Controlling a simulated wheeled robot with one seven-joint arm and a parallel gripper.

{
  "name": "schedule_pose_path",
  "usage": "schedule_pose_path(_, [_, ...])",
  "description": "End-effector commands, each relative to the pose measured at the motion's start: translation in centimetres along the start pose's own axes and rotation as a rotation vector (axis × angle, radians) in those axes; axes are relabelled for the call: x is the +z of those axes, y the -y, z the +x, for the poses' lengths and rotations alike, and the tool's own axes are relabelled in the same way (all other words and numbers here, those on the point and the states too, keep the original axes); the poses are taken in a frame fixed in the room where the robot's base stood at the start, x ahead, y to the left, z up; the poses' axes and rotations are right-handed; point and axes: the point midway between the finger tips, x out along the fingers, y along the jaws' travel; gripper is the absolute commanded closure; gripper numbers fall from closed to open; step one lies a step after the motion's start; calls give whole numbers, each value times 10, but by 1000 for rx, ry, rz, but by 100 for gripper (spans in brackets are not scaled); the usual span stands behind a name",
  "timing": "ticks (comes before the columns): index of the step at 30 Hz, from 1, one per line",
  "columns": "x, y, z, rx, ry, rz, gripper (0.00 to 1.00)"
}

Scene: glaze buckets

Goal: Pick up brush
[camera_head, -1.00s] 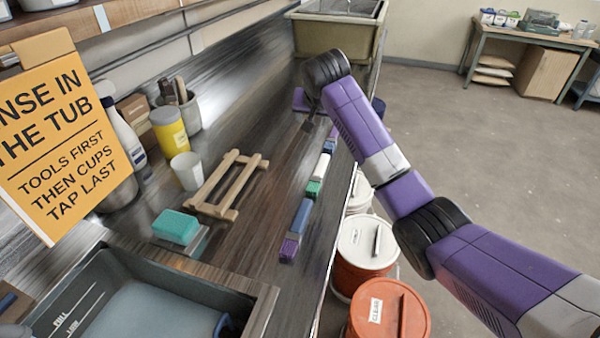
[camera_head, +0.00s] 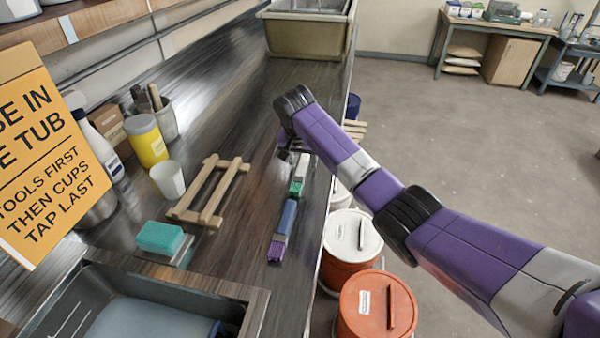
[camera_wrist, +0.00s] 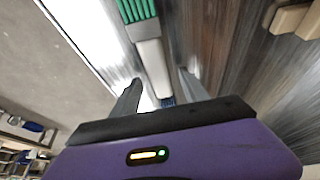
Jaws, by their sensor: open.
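A brush with a white handle and green bristles (camera_head: 299,176) lies on the dark counter near its right edge. A second brush, with a blue handle (camera_head: 287,216) and purple bristles, lies nearer in line with it. My gripper (camera_head: 292,154) is low over the far end of the white brush. In the wrist view my gripper (camera_wrist: 160,80) is open, with the white handle (camera_wrist: 153,68) between its two fingers and the green bristles (camera_wrist: 137,10) beyond. A small blue part (camera_wrist: 167,101) shows close to the palm; I cannot tell whether the fingers touch the handle.
A wooden rack (camera_head: 208,192), a teal sponge (camera_head: 160,238) and a white cup (camera_head: 168,180) stand left of the brushes. A grey tub (camera_head: 262,300) is at the near left. Lidded buckets (camera_head: 378,305) stand below the counter's right edge. The counter beyond the rack is mostly clear.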

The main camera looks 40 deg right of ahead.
Motion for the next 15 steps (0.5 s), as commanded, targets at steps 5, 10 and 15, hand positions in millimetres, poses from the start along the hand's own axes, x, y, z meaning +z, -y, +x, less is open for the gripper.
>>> schedule_pose_path(5, [0, 0, 7, -1, -1, 0, 47])
schedule_pose_path(10, [0, 0, 7, -1, -1, 0, 47])
schedule_pose_path(15, [0, 0, 7, -1, -1, 0, 47])
